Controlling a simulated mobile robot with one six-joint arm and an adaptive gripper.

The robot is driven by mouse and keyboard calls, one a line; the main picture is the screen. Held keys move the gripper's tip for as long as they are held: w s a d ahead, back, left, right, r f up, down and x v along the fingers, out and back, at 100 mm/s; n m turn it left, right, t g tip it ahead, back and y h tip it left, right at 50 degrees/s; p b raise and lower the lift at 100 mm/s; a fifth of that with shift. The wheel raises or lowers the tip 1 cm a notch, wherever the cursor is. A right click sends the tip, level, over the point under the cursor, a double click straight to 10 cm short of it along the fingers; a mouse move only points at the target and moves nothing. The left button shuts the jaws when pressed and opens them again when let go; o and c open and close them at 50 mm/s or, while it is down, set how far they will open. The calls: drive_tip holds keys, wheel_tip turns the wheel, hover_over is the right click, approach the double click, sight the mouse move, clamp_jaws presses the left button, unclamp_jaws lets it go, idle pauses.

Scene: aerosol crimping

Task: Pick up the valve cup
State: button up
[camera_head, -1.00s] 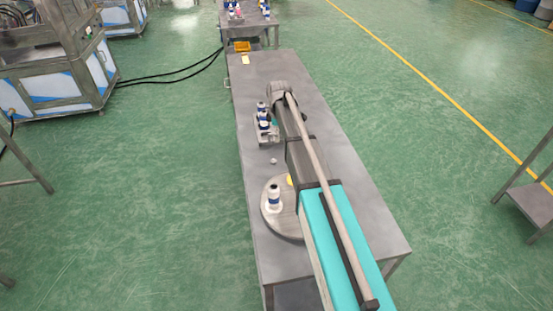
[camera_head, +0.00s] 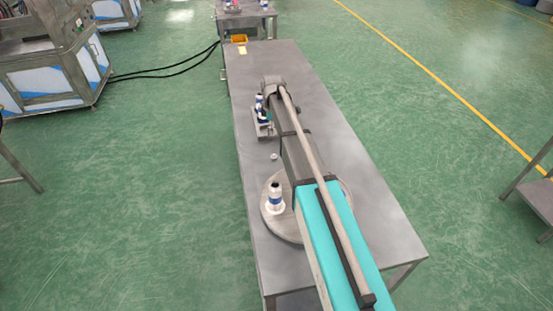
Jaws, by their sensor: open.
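A small pale piece (camera_head: 274,156), too small to make out clearly, lies on the grey table (camera_head: 350,150) between the rack and the round plate; it may be the valve cup. My arm, teal and grey, reaches along the table just to the right of it. The far end of the arm hangs over the table beside the rack. My gripper cannot be made out; it seems hidden behind the arm.
A white and blue can (camera_head: 275,198) stands upright on the round grey plate (camera_head: 271,224), which my arm partly covers. Several similar items stand in a small rack (camera_head: 263,132). A yellow-orange bin (camera_head: 239,39) is at the table's far end. The table's right side is clear.

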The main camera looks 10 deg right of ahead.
drive_tip(key=shift+w+f, duration=0.25)
drive_tip(key=shift+f, duration=0.15)
drive_tip(key=shift+d, duration=0.1)
drive_tip(key=shift+f+b, duration=0.1)
drive_tip(key=shift+b, duration=0.2)
drive_tip(key=b, duration=0.8)
hover_over(274, 155)
drive_tip(key=f, duration=0.8)
drive_tip(key=shift+w+f, duration=0.2)
drive_tip(key=shift+w, duration=0.1)
drive_tip(key=shift+f, duration=0.1)
drive_tip(key=shift+s+f+b, duration=0.15)
drive_tip(key=shift+f+b, duration=2.35)
drive_tip(key=shift+b, duration=0.3)
drive_tip(key=c, duration=0.6)
